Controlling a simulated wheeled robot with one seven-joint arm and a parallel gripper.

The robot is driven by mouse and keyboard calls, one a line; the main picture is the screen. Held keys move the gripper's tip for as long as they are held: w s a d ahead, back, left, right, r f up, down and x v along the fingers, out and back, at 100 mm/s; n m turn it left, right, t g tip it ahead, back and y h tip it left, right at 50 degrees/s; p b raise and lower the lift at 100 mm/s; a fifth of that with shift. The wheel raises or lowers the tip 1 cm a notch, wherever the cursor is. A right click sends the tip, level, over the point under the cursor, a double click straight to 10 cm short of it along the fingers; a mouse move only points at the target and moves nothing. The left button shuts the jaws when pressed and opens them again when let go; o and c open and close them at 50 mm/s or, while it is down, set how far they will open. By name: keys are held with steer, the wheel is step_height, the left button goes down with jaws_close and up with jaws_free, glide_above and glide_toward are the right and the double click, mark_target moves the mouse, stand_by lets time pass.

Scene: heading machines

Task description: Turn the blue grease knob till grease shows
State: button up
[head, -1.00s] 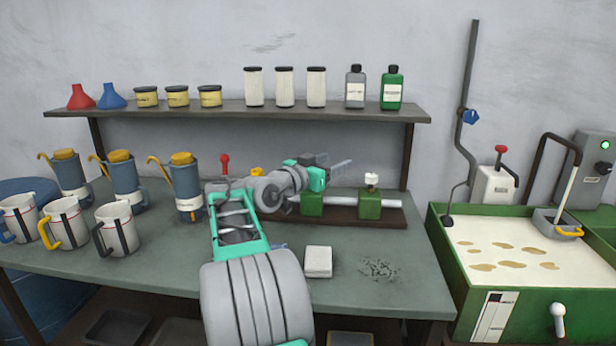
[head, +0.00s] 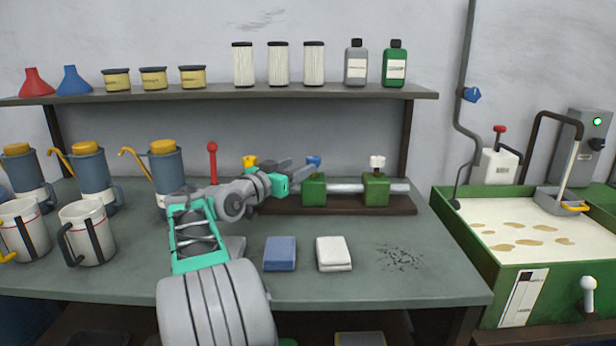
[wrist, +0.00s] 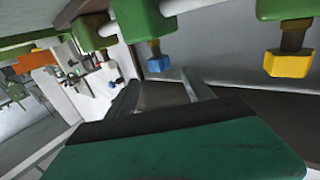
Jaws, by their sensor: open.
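The blue grease knob (head: 313,161) sits on top of a green block (head: 313,188) on the shaft rig at the back of the bench. In the wrist view the blue knob (wrist: 154,63) hangs upside down ahead of my gripper (wrist: 160,80), roughly in line with the gap between its fingers. My gripper (head: 305,168) is open and empty, just left of the blue knob in the head view. I see no contact with the knob. No grease is visible, and the knob's base is small and partly hidden.
A yellow knob (head: 250,161) and a white knob (head: 377,162) flank the blue one. A red-topped lever (head: 212,160) stands further left. A blue cloth (head: 280,254) and a white cloth (head: 334,254) lie in front, beside dark shavings (head: 402,257). Cans and jugs crowd the left.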

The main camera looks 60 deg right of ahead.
steer(key=d, duration=0.5)
steer(key=s+d+f, duration=0.1)
steer(key=d, duration=0.1)
steer(key=shift+s+d, duration=0.1)
steer(key=shift+d, duration=0.25)
steer(key=shift+c, duration=0.3)
jaws_close()
